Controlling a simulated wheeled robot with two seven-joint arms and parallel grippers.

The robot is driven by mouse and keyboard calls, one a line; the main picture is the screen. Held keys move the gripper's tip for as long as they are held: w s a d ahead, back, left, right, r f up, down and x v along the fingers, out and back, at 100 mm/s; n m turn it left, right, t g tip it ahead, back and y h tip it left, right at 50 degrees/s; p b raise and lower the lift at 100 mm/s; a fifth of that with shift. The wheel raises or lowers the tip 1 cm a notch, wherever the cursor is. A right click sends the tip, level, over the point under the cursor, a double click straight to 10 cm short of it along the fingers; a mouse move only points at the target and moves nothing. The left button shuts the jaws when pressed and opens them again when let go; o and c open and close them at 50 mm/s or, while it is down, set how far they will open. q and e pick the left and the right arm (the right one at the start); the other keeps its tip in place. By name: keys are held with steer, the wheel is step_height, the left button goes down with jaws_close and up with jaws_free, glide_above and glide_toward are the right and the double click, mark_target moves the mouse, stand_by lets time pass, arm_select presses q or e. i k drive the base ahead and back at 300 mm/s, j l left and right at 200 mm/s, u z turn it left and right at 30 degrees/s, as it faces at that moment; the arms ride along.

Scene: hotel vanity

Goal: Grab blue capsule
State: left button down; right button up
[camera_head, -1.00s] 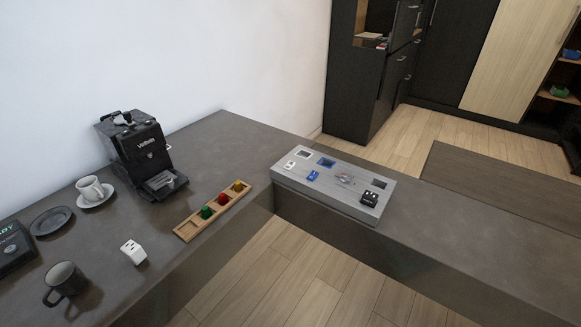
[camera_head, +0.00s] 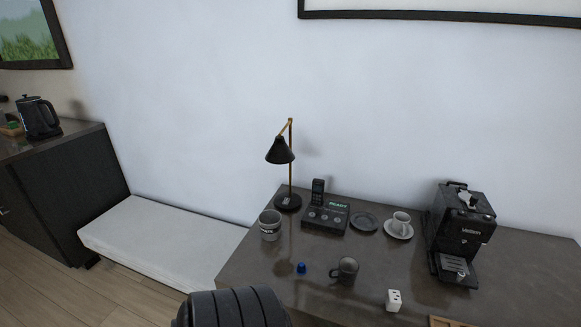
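A small blue capsule (camera_head: 302,268) stands on the dark grey counter (camera_head: 330,305), left of a dark mug (camera_head: 346,271). Nothing touches it. A black ribbed part of my own body shows at the bottom edge, left of the capsule. Neither gripper's fingers show in the head view.
A light grey cup (camera_head: 270,224), a black lamp (camera_head: 281,152), a black device (camera_head: 325,217) and a dark saucer (camera_head: 364,222) stand behind. A white cup (camera_head: 401,222), a coffee machine (camera_head: 461,235) and a white cube (camera_head: 394,299) are right. A white bench (camera_head: 165,243) is left.

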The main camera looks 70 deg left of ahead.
mark_target(301, 269)
steer(key=u, duration=2.05)
